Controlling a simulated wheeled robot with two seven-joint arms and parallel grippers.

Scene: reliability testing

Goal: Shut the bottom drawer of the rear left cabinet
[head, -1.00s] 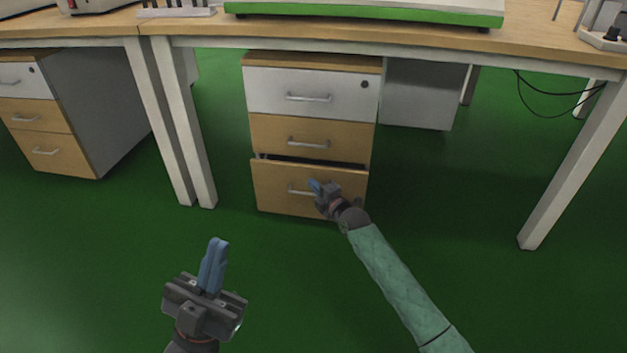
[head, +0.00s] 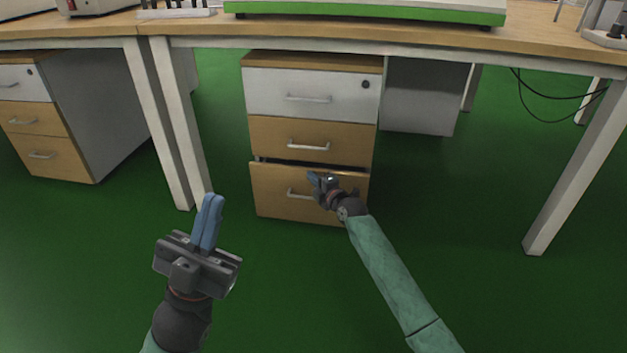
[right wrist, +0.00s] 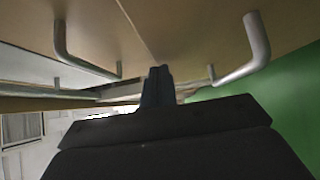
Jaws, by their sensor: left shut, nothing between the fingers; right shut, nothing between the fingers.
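The cabinet under the table has a white top drawer (head: 312,94), a wooden middle drawer (head: 275,138) and a wooden bottom drawer (head: 275,192). The bottom drawer sticks out a little, with a dark gap above its front. My right gripper (head: 313,180) is shut and empty at the bottom drawer's front, beside its handle (head: 297,194); I cannot tell if it touches. In the right wrist view the shut fingers (right wrist: 158,78) point along the drawer fronts, between two handles. My left gripper (head: 210,205) is shut and empty, above the floor at the lower left.
Another drawer cabinet (head: 95,110) stands at the left with its drawers shut. White table legs (head: 165,125) stand between the cabinets, and another leg (head: 570,165) is at the right. The green floor (head: 270,290) in front is clear.

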